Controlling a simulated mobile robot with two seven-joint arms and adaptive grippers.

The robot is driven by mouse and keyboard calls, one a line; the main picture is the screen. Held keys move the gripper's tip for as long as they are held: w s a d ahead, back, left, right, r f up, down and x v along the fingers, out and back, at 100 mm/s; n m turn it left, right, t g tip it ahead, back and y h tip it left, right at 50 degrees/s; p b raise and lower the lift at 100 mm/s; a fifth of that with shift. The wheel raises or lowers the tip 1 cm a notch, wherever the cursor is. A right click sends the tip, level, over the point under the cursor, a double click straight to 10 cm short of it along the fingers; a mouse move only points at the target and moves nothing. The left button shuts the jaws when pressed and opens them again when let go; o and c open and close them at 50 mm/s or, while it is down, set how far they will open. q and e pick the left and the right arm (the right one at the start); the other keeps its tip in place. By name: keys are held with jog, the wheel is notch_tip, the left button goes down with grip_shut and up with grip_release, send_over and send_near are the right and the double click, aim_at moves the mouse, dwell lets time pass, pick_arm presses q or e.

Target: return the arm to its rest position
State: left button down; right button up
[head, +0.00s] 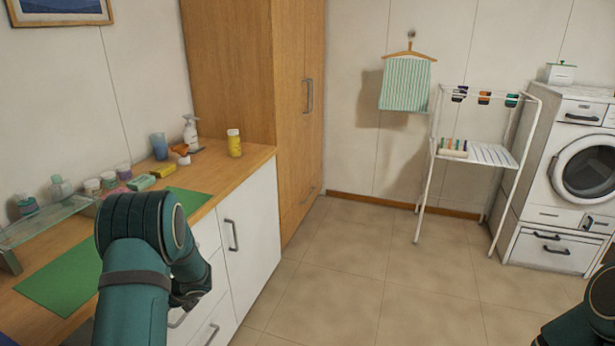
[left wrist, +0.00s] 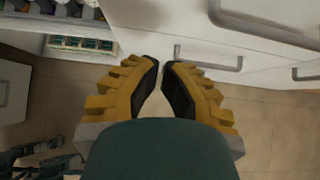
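My left arm (head: 140,255) is teal and comes in from the bottom left, bent beside the wooden counter. My left gripper (left wrist: 161,64) has yellow ridged fingers with black pads. Its fingertips come together, with only a narrow empty gap behind them and nothing held. In the head view it is mostly hidden by the arm, low in front of the white drawers. My right arm (head: 582,322) shows only at the bottom right corner; its gripper is outside the view.
White cabinet fronts with protruding handles (head: 232,235) stand close to my left arm; a handle (left wrist: 265,30) also shows in the wrist view. A drying rack (head: 487,154) and washer (head: 575,175) stand beyond clear floor.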

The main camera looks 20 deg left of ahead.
pick_arm(q)
jog(key=s+d+f+n+h, duration=0.4)
jog(key=d+f, duration=0.4)
jog(key=d, duration=0.4)
jog(key=s+d+n+h, duration=0.3)
jog(key=s+d+n, duration=0.1)
jog(key=d, duration=0.6)
jog(key=s+d+f+n+h, duration=0.1)
jog(key=s+d+n+h, duration=0.2)
jog(key=d+n, duration=0.4)
jog(key=s+d+n+t+h, duration=0.1)
jog(key=s+d+n+h, duration=0.2)
jog(key=d, duration=1.1)
jog(key=shift+s+f+n, duration=0.3)
jog(key=shift+s+n, duration=0.9)
jog(key=shift+s, duration=0.05)
